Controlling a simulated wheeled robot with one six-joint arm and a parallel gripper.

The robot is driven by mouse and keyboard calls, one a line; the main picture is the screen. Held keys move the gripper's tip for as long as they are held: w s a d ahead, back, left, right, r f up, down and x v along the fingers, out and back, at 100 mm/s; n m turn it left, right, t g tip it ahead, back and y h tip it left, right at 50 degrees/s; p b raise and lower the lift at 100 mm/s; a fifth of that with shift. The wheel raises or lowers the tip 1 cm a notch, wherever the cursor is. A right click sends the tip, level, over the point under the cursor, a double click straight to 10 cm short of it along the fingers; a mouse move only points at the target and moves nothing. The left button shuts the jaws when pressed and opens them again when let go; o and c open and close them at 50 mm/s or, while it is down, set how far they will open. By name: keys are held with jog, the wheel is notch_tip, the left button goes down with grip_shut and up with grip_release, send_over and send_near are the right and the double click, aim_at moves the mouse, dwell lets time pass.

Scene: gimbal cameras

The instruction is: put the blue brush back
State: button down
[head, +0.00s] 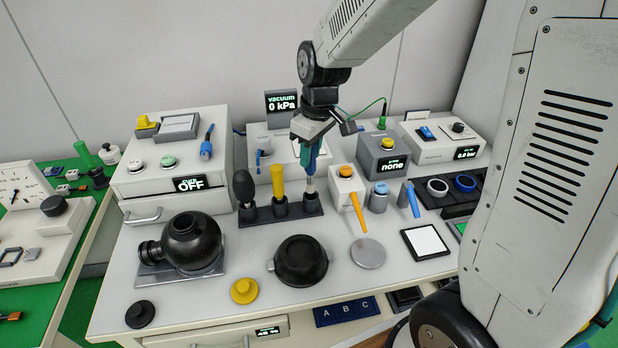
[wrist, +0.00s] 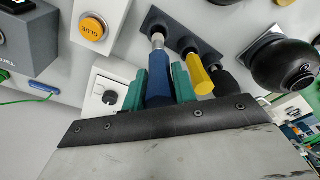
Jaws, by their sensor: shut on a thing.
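The blue brush (wrist: 158,86) is upright between the green fingers of my gripper (wrist: 161,84), which is shut on its handle. In the head view, my gripper (head: 310,160) is above the right end of a dark rack (head: 261,216), and the brush's pale ferrule (head: 310,184) points down at the rack's right-hand place. Whether the brush tip is inside the hole or just above it, I cannot tell. A yellow-handled tool (head: 278,182) stands in the middle place and a black-handled tool (head: 243,188) in the left place.
A glue dispenser (head: 346,184) with an orange button stands close right of the rack. A black round flask (head: 190,241) and a black pot (head: 300,262) stand in front. A grey disc (head: 368,253) lies to the right. White boxes line the back.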

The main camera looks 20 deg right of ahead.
aim_at(310, 174)
jog(key=shift+f, duration=3)
jog(key=c, duration=1.1)
grip_release()
notch_tip(310, 174, up, 12)
jog(key=s, duration=0.2)
jog(key=s+d+r+m, duration=0.1)
jog(key=s+m, duration=0.1)
jog(key=s, duration=0.6)
jog(key=s+d+r+m, duration=0.1)
jog(key=s+r+m, duration=0.1)
jog(key=s, duration=0.6)
jog(key=s+d+r+m, duration=0.1)
jog(key=s+r+m, duration=0.1)
jog(key=s, duration=0.6)
jog(key=shift+s+d+r+m+h, duration=0.1)
jog(key=shift+s+r+m+h, duration=0.05)
jog(key=shift+m+h, duration=0.25)
